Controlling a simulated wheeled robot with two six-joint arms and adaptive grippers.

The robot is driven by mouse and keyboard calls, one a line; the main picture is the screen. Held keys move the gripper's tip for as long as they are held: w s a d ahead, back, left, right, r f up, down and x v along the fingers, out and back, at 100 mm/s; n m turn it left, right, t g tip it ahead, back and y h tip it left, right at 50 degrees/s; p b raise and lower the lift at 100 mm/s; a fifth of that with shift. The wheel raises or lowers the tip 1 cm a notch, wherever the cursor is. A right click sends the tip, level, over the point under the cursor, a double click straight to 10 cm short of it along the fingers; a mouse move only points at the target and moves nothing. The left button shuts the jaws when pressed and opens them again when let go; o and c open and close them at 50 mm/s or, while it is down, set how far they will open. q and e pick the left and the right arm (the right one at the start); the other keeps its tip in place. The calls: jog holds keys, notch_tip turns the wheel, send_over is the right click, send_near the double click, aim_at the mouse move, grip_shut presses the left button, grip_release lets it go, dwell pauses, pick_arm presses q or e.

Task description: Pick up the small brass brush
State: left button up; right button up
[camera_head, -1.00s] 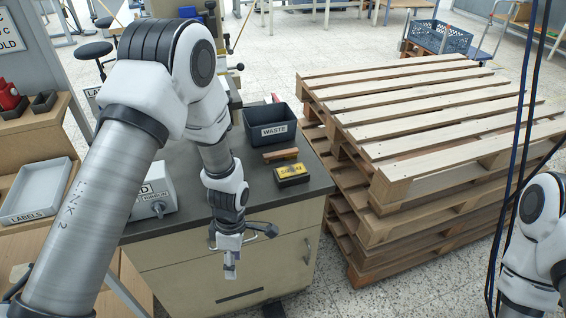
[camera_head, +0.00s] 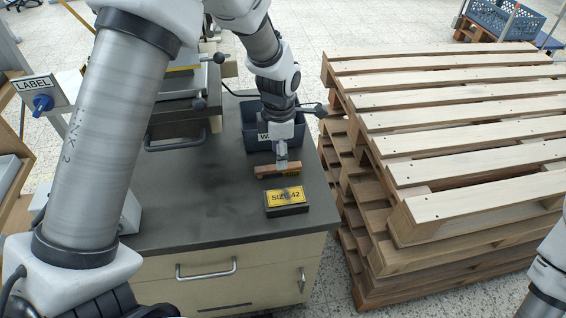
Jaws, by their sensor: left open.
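The small brush (camera_head: 264,171) is a short wooden-backed block lying on the dark worktop (camera_head: 205,213), in front of the waste bin. My left gripper (camera_head: 282,165) reaches down from above over the middle of the brush and hides part of it. Its jaws are open. I cannot tell whether the fingers touch the brush. My right gripper is out of view; only part of the right arm shows at the lower right.
A black box with a yellow "SIZE 42" label (camera_head: 286,197) lies just in front of the brush. The dark waste bin (camera_head: 256,138) stands right behind it. Stacked wooden pallets (camera_head: 430,140) stand to the right. The worktop left of the brush is clear.

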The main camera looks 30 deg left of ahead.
pick_arm(q)
notch_tip(320, 180, down, 5)
jog(key=shift+w+a+f, duration=0.1)
jog(key=shift+f, duration=0.1)
jog(key=shift+r, duration=0.15)
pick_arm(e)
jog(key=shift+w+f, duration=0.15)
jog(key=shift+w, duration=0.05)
pick_arm(q)
grip_shut()
jog(key=shift+r, duration=0.1)
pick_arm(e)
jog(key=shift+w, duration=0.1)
